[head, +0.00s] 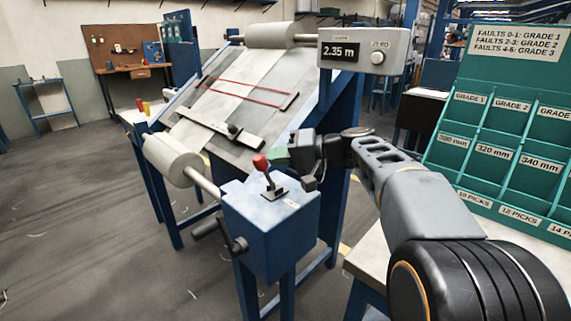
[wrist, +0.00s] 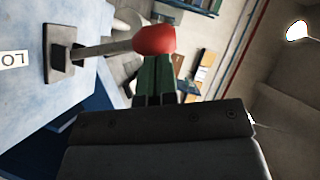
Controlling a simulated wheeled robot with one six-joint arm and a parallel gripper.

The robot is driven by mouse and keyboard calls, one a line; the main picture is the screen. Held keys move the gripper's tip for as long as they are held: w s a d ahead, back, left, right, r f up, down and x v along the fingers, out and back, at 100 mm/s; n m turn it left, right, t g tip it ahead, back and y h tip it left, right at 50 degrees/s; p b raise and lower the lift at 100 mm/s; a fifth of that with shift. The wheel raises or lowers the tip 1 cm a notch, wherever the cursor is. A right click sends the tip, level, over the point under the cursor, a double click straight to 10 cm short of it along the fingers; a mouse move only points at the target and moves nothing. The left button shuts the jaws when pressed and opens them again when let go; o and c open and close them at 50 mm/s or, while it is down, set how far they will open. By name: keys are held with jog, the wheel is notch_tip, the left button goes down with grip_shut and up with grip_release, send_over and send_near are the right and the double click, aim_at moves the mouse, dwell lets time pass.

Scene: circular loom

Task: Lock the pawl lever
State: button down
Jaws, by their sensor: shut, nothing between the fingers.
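The pawl lever (head: 268,175) stands on top of a blue box (head: 268,226) at the end of the inspection frame. It has a red knob (head: 260,162) on a thin grey rod rising from a dark base plate, and it leans a little to the left in the head view. My gripper (head: 281,157) is just behind and right of the knob, its green fingers shut and empty. In the wrist view the red knob (wrist: 154,40) is right at the tips of my green fingers (wrist: 153,75); I cannot tell whether they touch. A label partly shows beside the lever base in the wrist view.
A crank handle (head: 222,235) sticks out of the box's left side. A cloth roller (head: 172,160) lies left of the box. A display reading 2.35 m (head: 362,50) stands above my arm. A green grade rack (head: 505,130) and a pale table are at the right.

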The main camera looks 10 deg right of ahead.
jog(key=shift+s+a+f+n+h+b, duration=0.15)
jog(key=shift+s+a+n+h+b, duration=0.2)
jog(key=shift+a+n+h+b, duration=0.25)
dwell(0.3)
jog(key=shift+d, duration=0.1)
